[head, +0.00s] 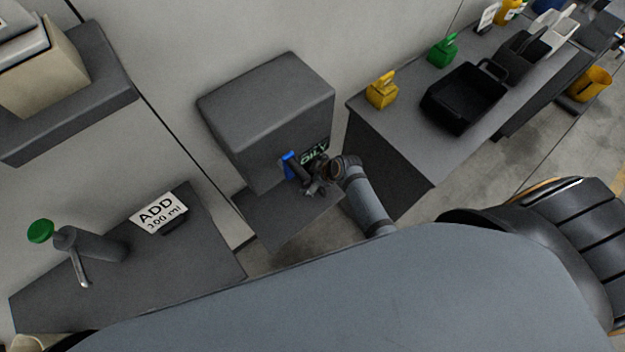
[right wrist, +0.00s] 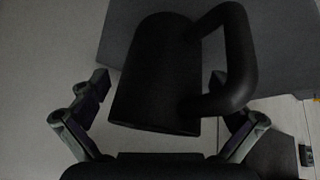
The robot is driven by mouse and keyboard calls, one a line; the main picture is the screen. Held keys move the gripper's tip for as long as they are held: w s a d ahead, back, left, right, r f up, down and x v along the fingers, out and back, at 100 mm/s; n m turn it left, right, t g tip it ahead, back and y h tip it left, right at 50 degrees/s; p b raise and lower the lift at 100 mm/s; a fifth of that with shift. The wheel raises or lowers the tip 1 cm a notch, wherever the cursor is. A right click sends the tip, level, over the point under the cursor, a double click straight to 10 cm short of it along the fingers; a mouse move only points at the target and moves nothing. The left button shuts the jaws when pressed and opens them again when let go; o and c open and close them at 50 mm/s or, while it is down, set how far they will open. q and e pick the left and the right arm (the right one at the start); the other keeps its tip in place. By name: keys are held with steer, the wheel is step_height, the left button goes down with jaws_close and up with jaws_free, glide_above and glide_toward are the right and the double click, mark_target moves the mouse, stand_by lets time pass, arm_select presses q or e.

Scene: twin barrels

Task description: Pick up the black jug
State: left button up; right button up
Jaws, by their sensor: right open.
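The black jug (right wrist: 155,75) fills the middle of the right wrist view, with its thick loop handle (right wrist: 243,55) on the right. My right gripper (right wrist: 159,82) is open, with one finger on each side of the jug; I cannot tell whether either touches it. In the head view my right gripper (head: 315,187) is at the front of a grey box-shaped unit. A small dark body (head: 299,167) with a blue end (head: 288,164) shows beside it, probably the jug, partly hidden by the gripper. My left gripper is not in view.
The grey unit (head: 268,105) overhangs a low shelf and bears an "OILY" sign (head: 315,153). A right-hand counter (head: 400,140) holds yellow and green containers and a black tray (head: 463,97). A left shelf (head: 60,300) bears a green-capped grey item (head: 95,244) and an "ADD 100 ml" sign (head: 158,212).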

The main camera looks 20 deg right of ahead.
steer(key=shift+s, duration=0.1)
steer(key=c, duration=1.3)
steer(key=shift+c, duration=0.2)
steer(key=shift+r, duration=0.1)
steer(key=shift+r, duration=0.2)
steer(key=s+d+r+b, duration=0.1)
steer(key=s+d, duration=0.9)
steer(key=s, duration=0.4)
steer(key=shift+s+d, duration=0.15)
steer(key=shift+d, duration=0.25)
